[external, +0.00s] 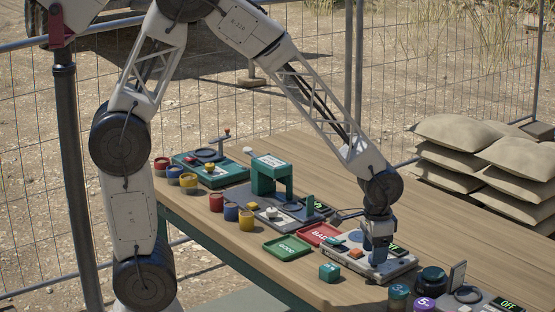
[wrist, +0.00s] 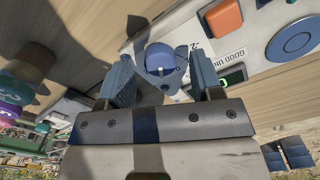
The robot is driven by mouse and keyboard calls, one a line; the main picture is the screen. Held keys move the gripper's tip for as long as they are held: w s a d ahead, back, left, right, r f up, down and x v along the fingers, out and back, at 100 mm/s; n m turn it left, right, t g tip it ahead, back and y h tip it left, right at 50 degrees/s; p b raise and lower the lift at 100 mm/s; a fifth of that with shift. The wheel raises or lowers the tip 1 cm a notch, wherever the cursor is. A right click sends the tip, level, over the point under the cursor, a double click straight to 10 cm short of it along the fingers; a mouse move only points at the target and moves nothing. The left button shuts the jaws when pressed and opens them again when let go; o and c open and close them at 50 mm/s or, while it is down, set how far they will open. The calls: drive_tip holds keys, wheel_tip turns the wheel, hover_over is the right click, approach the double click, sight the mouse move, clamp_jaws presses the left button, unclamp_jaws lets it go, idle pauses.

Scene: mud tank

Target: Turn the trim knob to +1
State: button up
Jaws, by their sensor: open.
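The trim knob looks to be the small blue round knob (wrist: 160,58) on a white panel in the wrist view. My gripper (wrist: 162,72) is open, with one blue finger on each side of the knob; I cannot tell whether they touch it. In the external view my gripper (external: 377,254) points down over the pale control box (external: 345,266) and hides the knob. A green-lit display (wrist: 233,77) is partly covered by a finger, and its reading and the knob's setting cannot be made out.
The box also carries an orange button (wrist: 224,18) and a blue round part (wrist: 294,40). A dark round device (external: 431,279) stands close on the right.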

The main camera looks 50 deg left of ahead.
wheel_tip(320, 180, up, 7)
drive_tip(key=shift+f, duration=0.2)
idle(0.7)
drive_tip(key=shift+s+a+r, duration=0.1)
drive_tip(key=shift+a+r, duration=0.25)
drive_tip(key=shift+a, duration=0.05)
drive_tip(key=s+a+r+n+t, duration=0.1)
drive_tip(key=s+a+r, duration=0.35)
drive_tip(key=a, duration=0.35)
drive_tip(key=s+a+r+n, duration=0.2)
drive_tip(key=s+a+r, duration=0.1)
drive_tip(key=a+r, duration=0.3)
drive_tip(key=s+a+r+n+t, duration=0.1)
drive_tip(key=s+a+r+n, duration=0.1)
drive_tip(key=s+a, duration=0.8)
drive_tip(key=shift+s+r+t, duration=0.3)
drive_tip(key=shift+s+r, duration=0.2)
drive_tip(key=shift+s, duration=0.5)
drive_tip(key=shift+a, duration=0.1)
idle(0.6)
